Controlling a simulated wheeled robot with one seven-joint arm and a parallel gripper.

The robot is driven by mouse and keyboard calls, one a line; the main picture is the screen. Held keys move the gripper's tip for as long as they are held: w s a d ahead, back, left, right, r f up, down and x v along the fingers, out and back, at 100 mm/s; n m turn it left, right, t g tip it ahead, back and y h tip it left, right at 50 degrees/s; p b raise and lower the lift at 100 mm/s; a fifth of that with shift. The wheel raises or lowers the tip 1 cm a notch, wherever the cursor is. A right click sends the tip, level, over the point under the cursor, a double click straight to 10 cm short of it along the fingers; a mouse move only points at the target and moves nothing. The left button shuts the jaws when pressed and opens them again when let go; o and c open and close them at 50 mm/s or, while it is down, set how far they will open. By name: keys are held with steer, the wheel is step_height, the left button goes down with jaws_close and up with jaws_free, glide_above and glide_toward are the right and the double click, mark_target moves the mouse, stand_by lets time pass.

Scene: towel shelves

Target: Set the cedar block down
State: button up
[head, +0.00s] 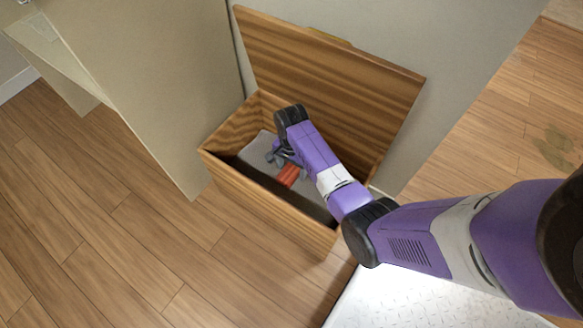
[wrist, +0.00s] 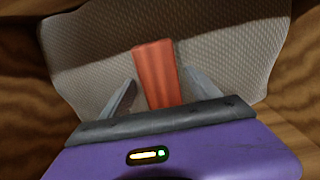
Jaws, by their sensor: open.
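The cedar block (wrist: 155,72) is a reddish-orange bar inside the wooden chest (head: 270,211). It also shows in the head view (head: 289,175), partly hidden by my arm. My gripper (wrist: 160,90) is open, with one finger on each side of the block. Gaps show between the fingers and the block in the wrist view. The block appears to lie on the grey textured lining (wrist: 225,55) of the chest floor. In the head view my gripper (head: 279,158) is down inside the chest and its fingertips are small and partly hidden.
The chest's striped lid (head: 330,75) stands open, leaning back toward the grey wall (head: 450,60). The chest walls surround my gripper closely. A beige cabinet panel (head: 150,80) stands to the left. Open wood floor (head: 110,230) lies in front.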

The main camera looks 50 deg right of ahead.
mark_target(291, 170)
step_height(291, 170, up, 12)
steer(key=p, duration=0.5)
steer(key=shift+p, duration=0.4)
